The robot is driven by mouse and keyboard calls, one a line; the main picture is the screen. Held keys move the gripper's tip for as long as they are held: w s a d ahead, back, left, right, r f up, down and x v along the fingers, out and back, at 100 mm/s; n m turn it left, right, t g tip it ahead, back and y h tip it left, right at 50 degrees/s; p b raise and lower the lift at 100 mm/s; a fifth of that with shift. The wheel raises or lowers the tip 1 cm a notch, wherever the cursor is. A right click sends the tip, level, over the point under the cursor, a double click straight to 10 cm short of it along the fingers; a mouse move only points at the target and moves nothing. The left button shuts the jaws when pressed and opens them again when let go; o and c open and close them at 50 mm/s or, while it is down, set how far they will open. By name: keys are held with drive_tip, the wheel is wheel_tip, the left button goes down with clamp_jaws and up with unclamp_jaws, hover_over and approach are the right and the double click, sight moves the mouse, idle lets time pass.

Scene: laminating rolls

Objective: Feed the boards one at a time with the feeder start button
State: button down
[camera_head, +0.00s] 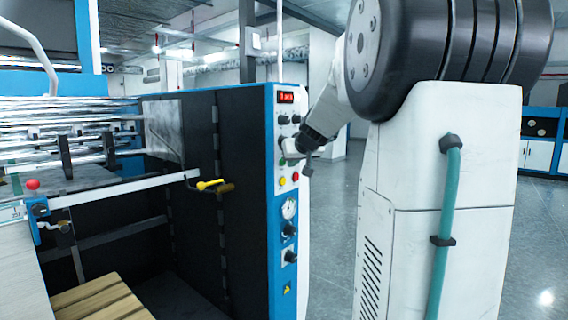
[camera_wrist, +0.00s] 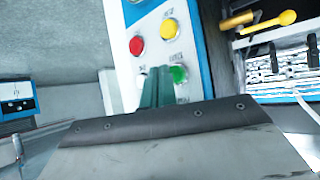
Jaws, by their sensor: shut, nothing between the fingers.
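The feeder's control panel (camera_head: 285,215) is a white and blue upright strip on the front edge of a dark machine. In the wrist view it appears upside down, with a green button (camera_wrist: 179,74), a yellow button (camera_wrist: 170,29) and a red button (camera_wrist: 137,46). My gripper (camera_wrist: 157,75) is shut and empty, its fingertips just beside the green button; I cannot tell whether they touch the panel. In the head view my gripper (camera_head: 290,152) is at the panel, above the yellow button (camera_head: 282,181) and red button (camera_head: 295,177). I cannot make out separate boards.
A red-lit display (camera_head: 287,97) tops the panel, with knobs and a gauge (camera_head: 289,209) lower down. A yellow-handled lever (camera_head: 211,184) sticks out left of the panel. A wooden pallet (camera_head: 100,301) lies at the lower left.

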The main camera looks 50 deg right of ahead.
drive_tip(key=shift+w, duration=0.1)
idle(0.7)
drive_tip(key=shift+w, duration=0.35)
drive_tip(key=shift+w+a, duration=0.1)
drive_tip(key=shift+w, duration=0.3)
idle(0.6)
drive_tip(key=shift+s, duration=0.8)
